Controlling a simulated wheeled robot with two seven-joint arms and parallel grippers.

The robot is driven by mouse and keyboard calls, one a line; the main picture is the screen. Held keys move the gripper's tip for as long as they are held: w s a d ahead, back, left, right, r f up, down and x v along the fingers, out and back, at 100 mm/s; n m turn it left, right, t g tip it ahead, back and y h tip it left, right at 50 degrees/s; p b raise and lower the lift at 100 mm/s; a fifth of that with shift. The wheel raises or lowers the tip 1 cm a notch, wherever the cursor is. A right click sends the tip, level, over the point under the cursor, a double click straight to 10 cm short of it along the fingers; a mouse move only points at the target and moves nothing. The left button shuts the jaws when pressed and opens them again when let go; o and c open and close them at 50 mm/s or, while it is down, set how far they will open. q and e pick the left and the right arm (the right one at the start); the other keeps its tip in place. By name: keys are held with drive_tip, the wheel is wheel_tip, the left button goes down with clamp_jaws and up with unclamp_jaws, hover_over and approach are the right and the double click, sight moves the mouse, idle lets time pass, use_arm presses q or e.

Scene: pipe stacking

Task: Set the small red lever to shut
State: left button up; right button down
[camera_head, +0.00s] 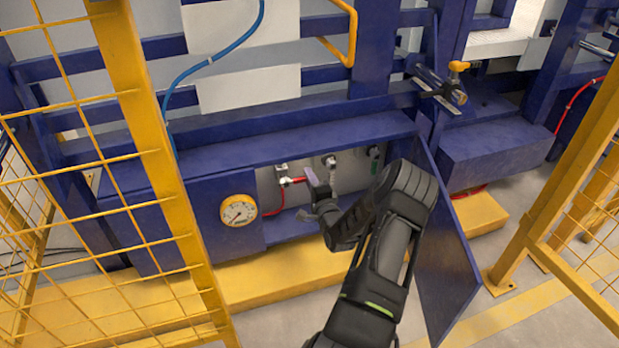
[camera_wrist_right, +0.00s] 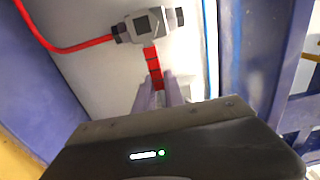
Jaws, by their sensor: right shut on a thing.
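The small red lever (camera_head: 299,180) sits on a grey valve (camera_head: 283,181) inside the open blue cabinet in the head view. In the right wrist view the lever (camera_wrist_right: 153,66) reaches from the grey valve body (camera_wrist_right: 150,24) down between my fingers. My right gripper (camera_head: 309,178) is shut on the lever; it also shows in the right wrist view (camera_wrist_right: 158,92). The fingers hide the lever's end. A red hose (camera_wrist_right: 62,49) joins the valve on its left side. My left gripper is not in view.
A round gauge (camera_head: 239,211) is left of the opening. Other valves (camera_head: 330,161) sit to the right of the lever. The open blue cabinet door (camera_head: 446,250) stands right of my right arm. Yellow mesh fencing (camera_head: 90,180) is at the left.

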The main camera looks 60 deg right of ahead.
drive_tip(key=shift+f, duration=0.15)
drive_tip(key=c, duration=1.4)
unclamp_jaws()
drive_tip(key=shift+c, duration=0.2)
drive_tip(key=p+v, duration=0.3)
drive_tip(key=v, duration=0.4)
drive_tip(key=shift+s+a, duration=0.3)
